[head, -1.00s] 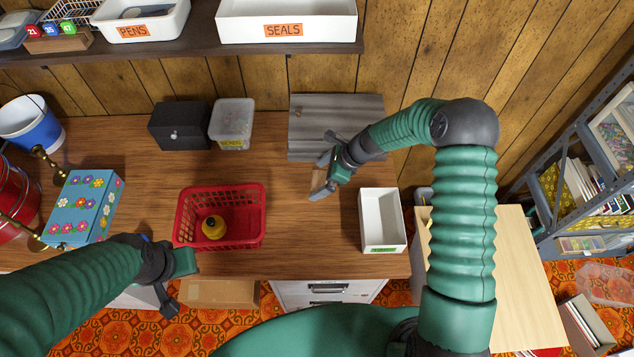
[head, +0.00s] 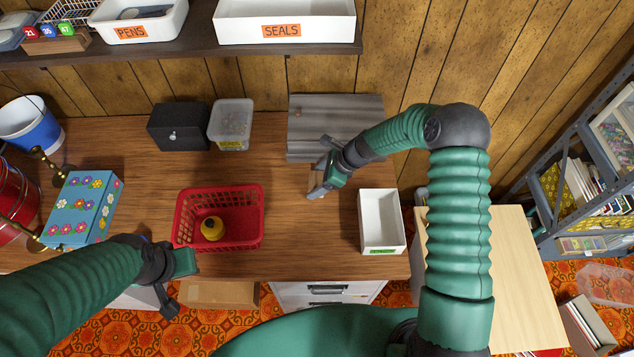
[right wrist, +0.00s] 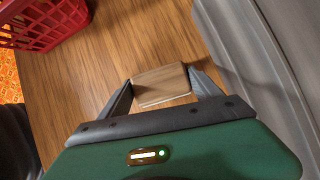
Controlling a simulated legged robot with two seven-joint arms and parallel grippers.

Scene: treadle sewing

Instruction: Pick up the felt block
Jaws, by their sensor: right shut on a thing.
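The felt block (right wrist: 162,84) is a small brown block with a wood-like top and a pale lower edge. In the right wrist view it sits between the two dark fingers of my right gripper (right wrist: 163,88), which is shut on it. In the head view my right gripper (head: 318,176) is low over the desk, in front of the grey board, and mostly covers the block. I cannot tell whether the block touches the desk.
The red basket (head: 250,190) holds a yellow round thing (head: 213,228). A clear tub (head: 231,122) and a black box (head: 179,126) stand at the back. Bare desk lies between basket and tray.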

